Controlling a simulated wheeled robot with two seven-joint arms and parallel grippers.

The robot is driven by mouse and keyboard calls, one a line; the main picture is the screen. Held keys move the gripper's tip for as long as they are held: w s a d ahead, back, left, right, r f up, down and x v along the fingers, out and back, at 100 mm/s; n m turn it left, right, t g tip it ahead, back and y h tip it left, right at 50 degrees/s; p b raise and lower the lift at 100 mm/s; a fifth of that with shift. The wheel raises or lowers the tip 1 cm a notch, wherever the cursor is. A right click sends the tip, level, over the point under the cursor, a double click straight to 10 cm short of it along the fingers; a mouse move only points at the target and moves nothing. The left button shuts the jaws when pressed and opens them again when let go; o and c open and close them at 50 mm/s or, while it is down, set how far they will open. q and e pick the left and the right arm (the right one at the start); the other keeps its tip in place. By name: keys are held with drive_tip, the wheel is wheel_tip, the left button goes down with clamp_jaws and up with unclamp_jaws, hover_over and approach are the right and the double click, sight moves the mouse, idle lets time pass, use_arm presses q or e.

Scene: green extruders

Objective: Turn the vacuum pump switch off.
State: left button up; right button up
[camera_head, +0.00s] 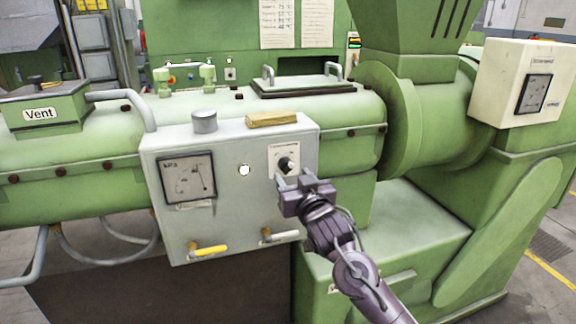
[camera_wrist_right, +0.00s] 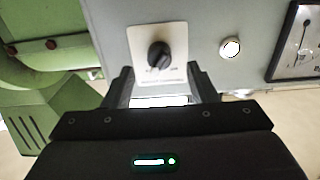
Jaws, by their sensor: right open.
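The vacuum pump switch is a black rotary knob (camera_head: 286,164) on a white label plate, on the right side of a grey control box (camera_head: 230,215). The knob also shows in the right wrist view (camera_wrist_right: 159,55), just ahead of my fingers and a little above the middle between them. My right gripper (camera_head: 295,181) is open and empty, close in front of and slightly below the knob. In the right wrist view its two fingers (camera_wrist_right: 160,85) stand apart below the knob, with no contact visible. My left gripper is not in view.
A pressure gauge (camera_head: 187,178) and a white round light (camera_head: 244,170) sit left of the knob. Two levers, one yellow (camera_head: 208,250) and one pale (camera_head: 281,235), stick out below. A wooden block (camera_head: 272,119) and grey cap (camera_head: 204,120) are on top of the box.

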sight(289, 170)
drive_tip(key=p+x, duration=0.1)
drive_tip(key=x, duration=0.2)
drive_tip(key=shift+w+a, duration=0.15)
drive_tip(key=shift+w, duration=0.15)
drive_tip(key=shift+w+a, duration=0.15)
drive_tip(key=shift+w, duration=0.4)
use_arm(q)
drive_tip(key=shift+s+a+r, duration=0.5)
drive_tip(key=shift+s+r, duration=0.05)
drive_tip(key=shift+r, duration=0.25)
use_arm(e)
drive_tip(key=shift+c, duration=0.4)
drive_tip(key=c, duration=0.9)
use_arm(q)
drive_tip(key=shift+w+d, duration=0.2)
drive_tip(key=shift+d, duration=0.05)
